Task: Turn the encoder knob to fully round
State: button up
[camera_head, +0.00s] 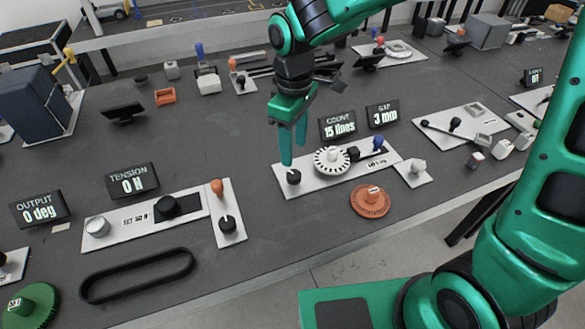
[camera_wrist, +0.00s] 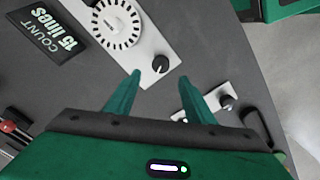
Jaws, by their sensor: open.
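The encoder knob (camera_head: 293,177) is a small black knob with a white mark, at the left end of a white plate (camera_head: 283,190). It also shows in the wrist view (camera_wrist: 160,64). Beside it on the plate is a white slotted disc (camera_head: 331,160), also in the wrist view (camera_wrist: 118,24). A display (camera_head: 339,126) behind reads "COUNT 15 lines". My gripper (camera_head: 294,156) points down just above the knob, its fingers apart and empty. In the wrist view my fingertips (camera_wrist: 160,79) flank the line to the knob, which appears just beyond them. I see no contact.
A "GAP 3 mm" display (camera_head: 382,115) stands behind the plate. A blue-topped lever (camera_head: 377,143) is at its right end. An orange disc (camera_head: 370,201) lies in front. To the left is a plate with an orange-topped lever and black knob (camera_head: 227,225). Bare table lies between.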

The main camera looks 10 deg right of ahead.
aim_at(294, 173)
notch_tip(294, 173, down, 9)
jog(key=shift+r, duration=0.1)
dwell(0.3)
jog(key=c, duration=1.1)
jog(key=shift+o, duration=0.2)
